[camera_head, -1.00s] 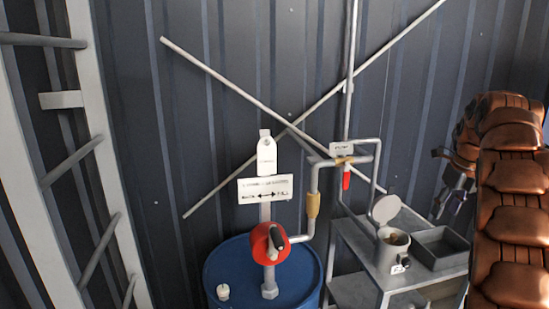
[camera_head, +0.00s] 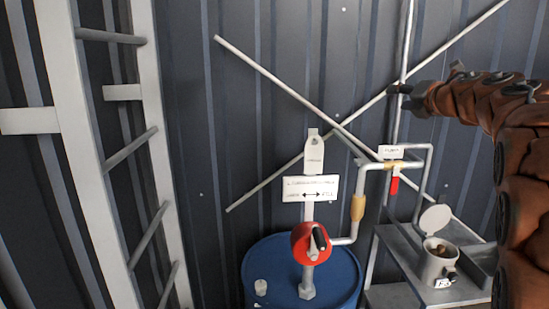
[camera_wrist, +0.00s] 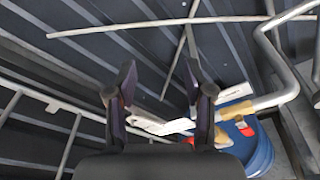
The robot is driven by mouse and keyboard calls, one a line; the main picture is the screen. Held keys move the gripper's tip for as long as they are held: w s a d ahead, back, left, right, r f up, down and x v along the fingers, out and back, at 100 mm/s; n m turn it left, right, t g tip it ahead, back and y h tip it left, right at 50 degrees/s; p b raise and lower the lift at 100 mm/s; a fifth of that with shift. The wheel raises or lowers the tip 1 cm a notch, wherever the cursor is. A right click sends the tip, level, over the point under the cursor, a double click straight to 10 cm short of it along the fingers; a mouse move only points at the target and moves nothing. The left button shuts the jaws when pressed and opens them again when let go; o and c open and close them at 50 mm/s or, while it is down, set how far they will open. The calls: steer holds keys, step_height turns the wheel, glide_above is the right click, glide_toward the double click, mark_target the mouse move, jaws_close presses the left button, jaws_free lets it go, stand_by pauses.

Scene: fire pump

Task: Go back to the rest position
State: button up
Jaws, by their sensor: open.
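The drum also shows at the lower right of the wrist view (camera_wrist: 259,152). A red valve handle (camera_head: 394,185) hangs from the pipe under a small label.
A white ladder (camera_head: 75,150) stands at the left. A grey shelf (camera_head: 390,240) at the right bears a pot (camera_head: 438,265) with its lid up, and a tray (camera_head: 483,262). Crossed bars (camera_head: 265,75) run along the wall.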

steer(key=s+d+r+m+t+h, duration=0.2)
steer(key=s+d+m+h, duration=0.55)
steer(key=m, duration=0.75)
steer(key=s+a+f+m+g+h, duration=0.15)
steer(key=s+f+m+g, duration=0.35)
steer(key=f, duration=0.5)
steer(key=s+f+m+g+h, duration=0.2)
steer(key=s+f+m+g, duration=0.35)
steer(key=f, duration=0.55)
steer(key=s+a+f+m+g+y, duration=0.2)
steer(key=s+a+f, duration=0.3)
steer(key=s+f, duration=0.35)
steer(key=s+a+f+m+g+y, duration=0.2)
steer(key=s+a+f, duration=0.3)
steer(key=s+f, duration=0.4)
steer(key=s+a+f+g+y, duration=0.1)
steer(key=s+a+f+g, duration=0.1)
steer(key=s+a, duration=0.3)
steer(key=s+a+f+g+y+b, duration=0.1)
steer(key=s+a, duration=0.4)
steer(key=s, duration=0.7)
step_height(320, 180, down, 2)
steer(key=shift+a+f+m+g+y, duration=0.2)
steer(key=shift+m+g+y, duration=0.25)
steer(key=shift+g+y, duration=0.55)
steer(key=shift+c, duration=1)
steer(key=shift+d, duration=0.15)
